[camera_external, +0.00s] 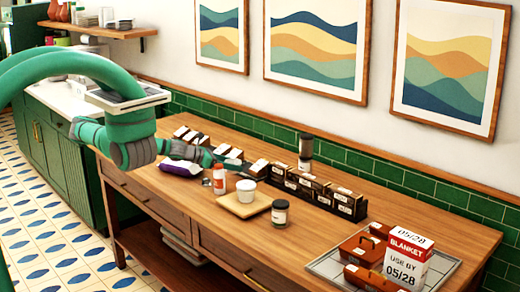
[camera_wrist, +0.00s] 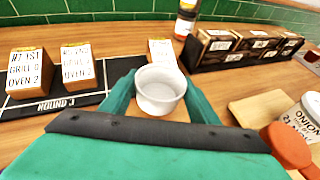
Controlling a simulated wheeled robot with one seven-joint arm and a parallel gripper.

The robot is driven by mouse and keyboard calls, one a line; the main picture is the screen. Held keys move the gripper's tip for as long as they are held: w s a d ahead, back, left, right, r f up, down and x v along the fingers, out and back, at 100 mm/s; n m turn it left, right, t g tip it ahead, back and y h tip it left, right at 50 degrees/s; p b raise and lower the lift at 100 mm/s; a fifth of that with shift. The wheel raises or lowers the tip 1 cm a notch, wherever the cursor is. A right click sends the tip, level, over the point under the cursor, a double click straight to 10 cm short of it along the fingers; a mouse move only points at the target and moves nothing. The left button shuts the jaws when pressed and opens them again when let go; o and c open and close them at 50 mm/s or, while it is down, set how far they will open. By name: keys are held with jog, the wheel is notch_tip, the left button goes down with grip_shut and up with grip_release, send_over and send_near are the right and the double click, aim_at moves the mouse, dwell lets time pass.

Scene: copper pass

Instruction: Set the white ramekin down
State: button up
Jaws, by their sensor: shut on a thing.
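The white ramekin (camera_wrist: 160,92) is in the middle of the wrist view, upright and apparently empty. My gripper (camera_wrist: 158,98) is shut on it, with one green finger on each side. Wooden counter shows around it, and I cannot tell whether its base touches the counter. In the external view my gripper (camera_external: 208,158) reaches in low over the counter (camera_external: 165,185) from the left. I cannot make out the ramekin there.
A wooden board (camera_wrist: 262,104) bears a white onion tub (camera_external: 246,189) to the right. An orange-capped bottle (camera_wrist: 288,147) stands close by. Labelled boxes (camera_wrist: 77,66) on a black mat (camera_wrist: 115,75) are left; black boxes (camera_wrist: 215,45) and a dark bottle (camera_wrist: 186,20) are behind.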

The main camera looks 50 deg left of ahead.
aim_at(232, 173)
jog(key=shift+d+f, duration=0.1)
jog(key=shift+f, duration=1.7)
jog(key=o, duration=1.1)
jog(key=shift+f, duration=0.1)
jog(key=shift+a, duration=0.25)
jog(key=shift+r, duration=0.25)
jog(key=shift+o, duration=0.3)
jog(key=v, duration=1.2)
jog(key=shift+d+f, duration=0.1)
jog(key=shift+f, duration=0.05)
